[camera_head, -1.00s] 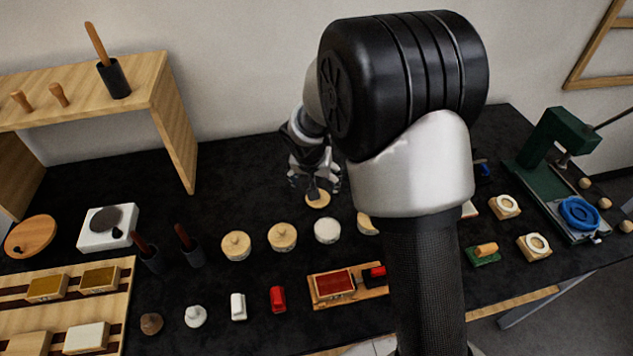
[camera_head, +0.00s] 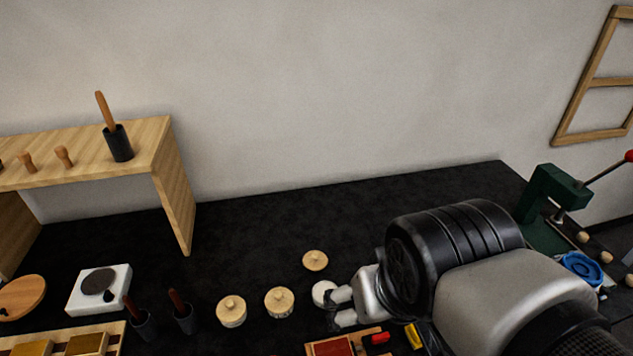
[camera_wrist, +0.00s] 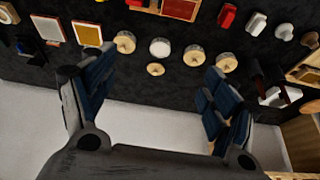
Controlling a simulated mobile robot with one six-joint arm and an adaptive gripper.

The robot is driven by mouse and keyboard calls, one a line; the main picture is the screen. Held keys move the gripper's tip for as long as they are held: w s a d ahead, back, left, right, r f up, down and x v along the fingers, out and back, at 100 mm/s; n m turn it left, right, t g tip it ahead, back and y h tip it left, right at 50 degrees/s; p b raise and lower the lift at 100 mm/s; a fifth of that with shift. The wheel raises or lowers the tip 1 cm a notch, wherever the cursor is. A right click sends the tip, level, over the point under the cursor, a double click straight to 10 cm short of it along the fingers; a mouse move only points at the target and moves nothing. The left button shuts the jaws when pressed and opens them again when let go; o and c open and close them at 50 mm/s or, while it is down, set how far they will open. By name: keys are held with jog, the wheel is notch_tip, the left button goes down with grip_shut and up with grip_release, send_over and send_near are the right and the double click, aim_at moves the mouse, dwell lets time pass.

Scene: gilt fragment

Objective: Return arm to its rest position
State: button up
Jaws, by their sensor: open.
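My arm (camera_head: 460,270) is folded low at the right of the head view, in front of the table's right part. My gripper (camera_wrist: 158,82) shows in the wrist view with its two dark blue-padded fingers spread wide and nothing between them. A round wooden lid (camera_head: 315,260) lies alone on the black table (camera_head: 400,190), apart from the gripper. It also shows beyond the fingers in the wrist view (camera_wrist: 155,69).
Round wooden-topped jars (camera_head: 231,311) and a white-topped one (camera_head: 322,293) stand in a row left of my arm. A wooden shelf (camera_head: 178,200) stands at left. A green press (camera_head: 548,205) stands at right. The back middle of the table is clear.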

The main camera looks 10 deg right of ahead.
jog(key=shift+s+a+f+n, duration=0.1)
jog(key=shift+s+a+n, duration=0.05)
jog(key=shift+s, duration=0.5)
jog(key=shift+s+a+f+n, duration=0.1)
jog(key=shift+s+n, duration=0.05)
jog(key=shift+s, duration=0.45)
jog(key=shift+d, duration=0.1)
dwell(0.5)
